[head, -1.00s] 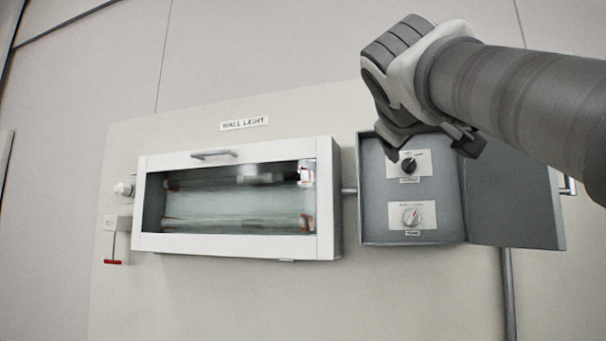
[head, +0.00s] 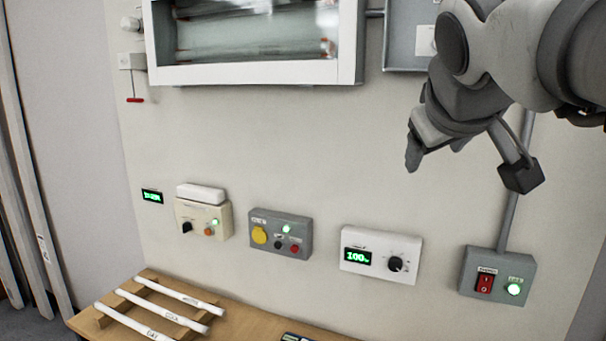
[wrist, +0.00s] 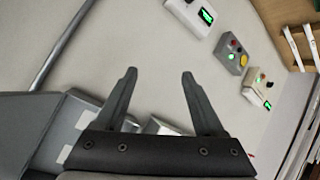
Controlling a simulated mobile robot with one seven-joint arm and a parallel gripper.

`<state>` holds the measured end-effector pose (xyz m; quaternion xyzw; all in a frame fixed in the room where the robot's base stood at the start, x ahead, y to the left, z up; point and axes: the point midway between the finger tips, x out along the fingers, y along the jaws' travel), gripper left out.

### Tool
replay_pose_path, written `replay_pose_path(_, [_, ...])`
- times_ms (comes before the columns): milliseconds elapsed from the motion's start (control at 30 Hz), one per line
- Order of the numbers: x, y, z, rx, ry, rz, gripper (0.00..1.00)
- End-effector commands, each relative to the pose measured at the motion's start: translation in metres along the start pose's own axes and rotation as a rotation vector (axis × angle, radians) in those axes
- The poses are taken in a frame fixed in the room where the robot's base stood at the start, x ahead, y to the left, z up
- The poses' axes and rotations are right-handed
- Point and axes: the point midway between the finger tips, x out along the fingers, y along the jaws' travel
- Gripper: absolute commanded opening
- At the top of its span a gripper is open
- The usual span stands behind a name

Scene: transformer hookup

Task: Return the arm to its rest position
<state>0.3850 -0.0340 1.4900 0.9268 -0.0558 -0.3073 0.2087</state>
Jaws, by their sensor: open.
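My gripper (head: 432,150) hangs from my arm at the upper right of the head view, in front of the wall panel and below the grey switch box (head: 398,45). In the wrist view my gripper (wrist: 160,85) shows two dark fingers spread apart with nothing between them. The grey box also shows at the lower left of the wrist view (wrist: 25,125), beside and behind the gripper. In the head view my arm covers part of that box.
The wall light (head: 255,72) is at the top. Below are a beige box (head: 203,217), a grey box with yellow knob (head: 280,234), a white dial box (head: 380,255) and a red-switch box (head: 497,276). A wooden bench (head: 240,325) holds white tubes (head: 160,304).

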Motion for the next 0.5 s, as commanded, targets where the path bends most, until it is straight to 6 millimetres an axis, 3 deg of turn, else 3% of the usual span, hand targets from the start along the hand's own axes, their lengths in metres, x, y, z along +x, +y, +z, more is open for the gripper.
replay_pose_path(33, [0.005,-0.013,0.025,0.023,-0.040,-0.032,0.71])
replay_pose_path(300, [0.022,-0.084,0.155,0.173,-0.256,-0.200,0.71])
replay_pose_path(500, [0.022,-0.126,0.227,0.268,-0.382,-0.284,0.71])
